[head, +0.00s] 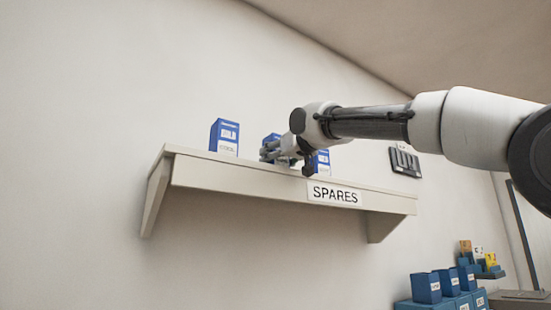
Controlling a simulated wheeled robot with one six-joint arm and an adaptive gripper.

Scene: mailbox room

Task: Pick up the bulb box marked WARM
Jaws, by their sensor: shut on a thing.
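Several blue-and-white boxes stand on a wall shelf in the head view. The left box (224,138) is upright and clear of my gripper; its small label is too blurred to read surely. The middle box (271,138) is mostly hidden behind my gripper (284,158), with its blue top showing. The right box (323,162) stands just right of the gripper and is partly covered by it. My gripper is shut on a box, apparently the middle one, at shelf level. I cannot read which box is marked WARM, nor tell whether the held box touches the shelf.
The pale shelf (235,176) carries a SPARES sign (335,194) on its front edge. A dark panel (405,161) hangs on the wall to the right. Blue bins (426,288) and small coloured boxes stand low at right.

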